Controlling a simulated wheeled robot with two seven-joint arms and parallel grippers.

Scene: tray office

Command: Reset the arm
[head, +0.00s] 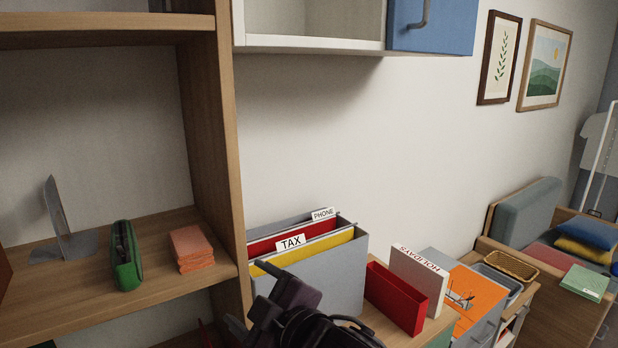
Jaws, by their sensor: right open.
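My right gripper (278,303) is at the bottom centre of the head view, dark and partly cut off by the lower edge. It is open, and I see nothing held in it. It shows in front of a grey file box (345,283) with tabs reading TAX and PHONE. I cannot tell whether it touches the box. My left gripper is not in view.
A wooden shelf (80,290) on the left holds a grey bookend (62,225), a green case (126,258) and orange notes (191,247). Right of the file box stand a red box (395,298) and a white HOLIDAYS box (418,278). A cabinet (310,42) hangs above; the wall between is bare.

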